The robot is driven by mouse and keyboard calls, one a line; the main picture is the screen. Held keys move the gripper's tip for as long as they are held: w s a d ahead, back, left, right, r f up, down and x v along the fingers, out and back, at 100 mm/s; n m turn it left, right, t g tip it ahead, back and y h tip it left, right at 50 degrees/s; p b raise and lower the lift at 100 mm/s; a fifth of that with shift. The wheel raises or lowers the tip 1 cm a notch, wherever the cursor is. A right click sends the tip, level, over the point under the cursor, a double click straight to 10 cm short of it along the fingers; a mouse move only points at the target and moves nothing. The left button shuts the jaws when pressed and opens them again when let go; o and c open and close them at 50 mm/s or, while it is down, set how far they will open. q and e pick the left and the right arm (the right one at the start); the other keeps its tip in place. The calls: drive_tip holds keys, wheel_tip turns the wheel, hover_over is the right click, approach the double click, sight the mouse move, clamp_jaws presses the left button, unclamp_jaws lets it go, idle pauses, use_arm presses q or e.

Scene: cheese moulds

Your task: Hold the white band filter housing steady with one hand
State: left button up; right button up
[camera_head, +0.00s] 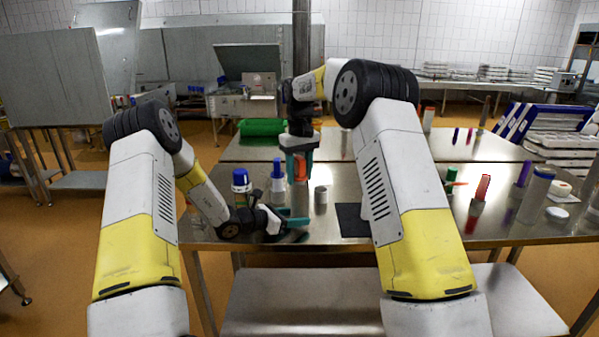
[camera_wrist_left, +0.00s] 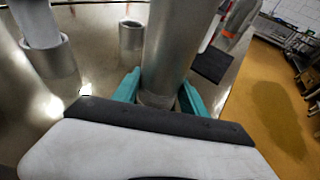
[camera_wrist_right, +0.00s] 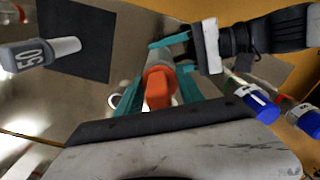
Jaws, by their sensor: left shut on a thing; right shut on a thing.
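A grey metal cylinder (camera_wrist_left: 172,45), which looks like the filter housing, stands upright between the teal fingers of my left gripper (camera_wrist_left: 158,97). I see no white band on it. In the head view my left gripper (camera_head: 296,229) is low over the table, shut on this cylinder. My right gripper (camera_head: 300,165) is above it, pointing down and shut on an orange-red piece (camera_head: 301,168). In the right wrist view the orange piece (camera_wrist_right: 158,88) is between the fingers, over a grey rim (camera_wrist_right: 160,62). I cannot tell whether they touch.
Blue-capped containers (camera_head: 241,182) stand left of the grippers. A small metal cup (camera_head: 321,195) and a dark mat (camera_head: 352,220) lie to the right. Further right are a red item in a holder (camera_head: 481,188) and a clear cylinder (camera_head: 534,198). A green bin (camera_head: 262,128) is behind.

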drive_tip(key=o, duration=1.5)
drive_tip(key=shift+f, duration=0.1)
wheel_tip(320, 180, up, 12)
drive_tip(key=shift+r, duration=0.1)
use_arm(q)
drive_tip(key=o, duration=1)
drive_tip(key=shift+o, duration=0.2)
